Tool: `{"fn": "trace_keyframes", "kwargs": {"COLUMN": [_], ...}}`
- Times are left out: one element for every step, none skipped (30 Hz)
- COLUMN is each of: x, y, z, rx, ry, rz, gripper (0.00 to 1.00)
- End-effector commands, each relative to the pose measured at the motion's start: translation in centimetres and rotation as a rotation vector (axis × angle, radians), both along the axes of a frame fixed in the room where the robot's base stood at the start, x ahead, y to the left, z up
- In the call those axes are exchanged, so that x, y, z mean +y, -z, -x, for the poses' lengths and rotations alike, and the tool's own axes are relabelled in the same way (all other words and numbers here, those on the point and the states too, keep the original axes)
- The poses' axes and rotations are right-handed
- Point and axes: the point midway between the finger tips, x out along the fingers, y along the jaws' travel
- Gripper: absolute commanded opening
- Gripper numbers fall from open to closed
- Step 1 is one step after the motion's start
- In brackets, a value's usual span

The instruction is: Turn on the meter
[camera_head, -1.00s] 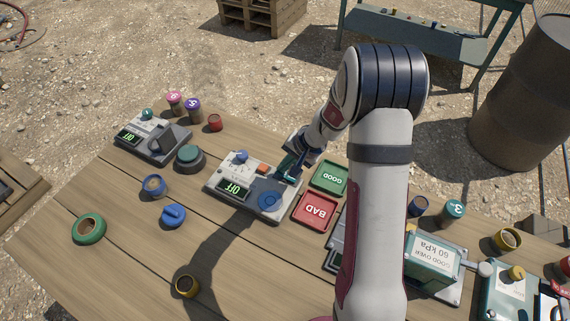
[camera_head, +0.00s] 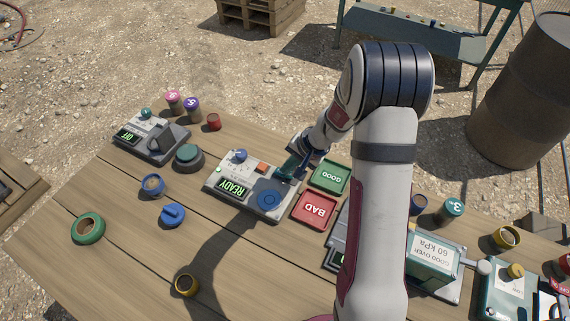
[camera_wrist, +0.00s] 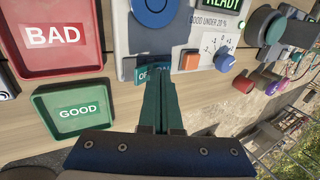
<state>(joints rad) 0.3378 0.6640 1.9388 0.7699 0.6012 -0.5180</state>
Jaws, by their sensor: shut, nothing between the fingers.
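The meter (camera_head: 252,203) is a pale grey box in the middle of the table. Its display (camera_head: 233,187) glows green and reads READY. It has a blue knob (camera_head: 240,155), an orange button (camera_head: 262,168) and a round blue pad (camera_head: 268,200). In the wrist view a teal switch (camera_wrist: 151,70) lettered OFF and ON sits at the meter's edge, partly covered by my fingers. My gripper (camera_wrist: 160,86) is shut and empty, its tips at the switch; I cannot tell whether they touch it. The gripper also shows at the meter's far right corner (camera_head: 285,173).
A green GOOD tray (camera_head: 329,177) and a red BAD tray (camera_head: 315,210) lie right of the meter. A similar device (camera_head: 150,138) reading OFF stands at the left. Several small pots and lids are scattered around.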

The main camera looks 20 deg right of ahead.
Motion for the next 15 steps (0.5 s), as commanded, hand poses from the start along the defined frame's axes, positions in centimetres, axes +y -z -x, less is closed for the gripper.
{"fn": "trace_keyframes", "kwargs": {"x": [0.0,0.0,0.0,0.0,0.0,0.0,0.0,0.0,0.0,0.0,0.0,0.0,0.0,0.0,0.0], "y": [0.0,0.0,0.0,0.0,0.0,-0.1,-0.2,-0.4,-0.8,-1.3,-1.8,-2.7,-3.5,-4.2,-5.3], "z": [0.0,0.0,0.0,0.0,0.0,0.0,0.0,0.0,-0.1,-0.1,-0.1,-0.1,-0.1,-0.1,-0.1], "rx": [0.0,0.0,0.0,0.0,0.0,0.0,-0.001,-0.002,-0.003,-0.004,-0.004,-0.006,-0.007,-0.006,-0.007], "ry": [0.0,0.0,0.0,0.0,0.0,0.0,0.0,0.0,0.0,-0.001,0.0,-0.001,-0.001,-0.001,-0.001], "rz": [0.0,0.0,0.0,0.0,0.0,0.0,0.001,0.0,0.0,0.001,0.001,0.001,0.002,0.003,0.002], "gripper": [0.0,0.0,0.0,0.0,0.0,0.0,0.0,0.0,0.0,0.0,0.0,0.0,0.0,0.0,0.0]}}
